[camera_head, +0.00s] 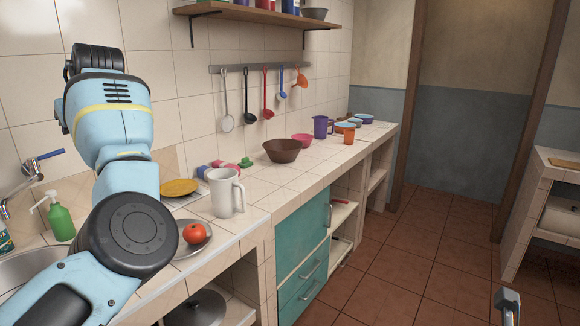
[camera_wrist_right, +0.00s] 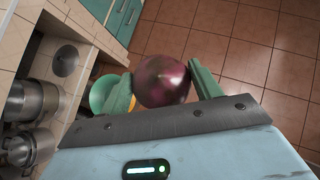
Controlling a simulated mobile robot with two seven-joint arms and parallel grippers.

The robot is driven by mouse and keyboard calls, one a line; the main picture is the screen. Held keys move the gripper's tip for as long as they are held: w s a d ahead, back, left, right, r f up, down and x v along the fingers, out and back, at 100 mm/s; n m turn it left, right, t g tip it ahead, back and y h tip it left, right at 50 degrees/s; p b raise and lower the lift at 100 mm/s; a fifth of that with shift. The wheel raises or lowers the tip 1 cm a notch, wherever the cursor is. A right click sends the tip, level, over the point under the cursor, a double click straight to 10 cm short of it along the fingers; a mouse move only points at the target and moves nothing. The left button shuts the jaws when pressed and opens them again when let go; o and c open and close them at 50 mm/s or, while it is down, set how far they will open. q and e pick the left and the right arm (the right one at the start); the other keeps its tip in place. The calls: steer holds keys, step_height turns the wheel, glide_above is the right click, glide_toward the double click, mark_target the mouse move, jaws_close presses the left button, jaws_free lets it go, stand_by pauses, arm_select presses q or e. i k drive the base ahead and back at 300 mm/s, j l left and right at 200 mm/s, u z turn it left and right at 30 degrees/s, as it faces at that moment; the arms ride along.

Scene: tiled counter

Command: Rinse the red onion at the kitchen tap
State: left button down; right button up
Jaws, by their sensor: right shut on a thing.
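The red onion (camera_wrist_right: 160,82) is dark purple and round. In the right wrist view it is held between the two green fingers of my right gripper (camera_wrist_right: 163,80), which is shut on it above the tiled floor. The onion does not show in the head view. The tap (camera_head: 32,166), with a blue lever, is at the far left of the head view. The metal sink (camera_head: 30,270) lies below it, partly cut off by the frame and partly hidden by my arm. My left gripper is not in view.
A green soap bottle (camera_head: 61,219) stands by the sink. A white pitcher (camera_head: 224,194), a plate with a tomato (camera_head: 194,234), a yellow plate (camera_head: 178,187) and a brown bowl (camera_head: 282,150) stand on the counter. Pots (camera_wrist_right: 28,102) sit beneath it. The floor (camera_head: 400,250) is clear.

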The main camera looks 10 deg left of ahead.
mark_target(34, 161)
steer(key=i+j, duration=0.1)
steer(key=j, duration=0.25)
steer(key=i+j, duration=0.1)
steer(key=j, duration=0.2)
steer(key=i+j, duration=0.15)
steer(key=j, duration=0.2)
steer(key=i+j, duration=0.1)
steer(key=j, duration=0.25)
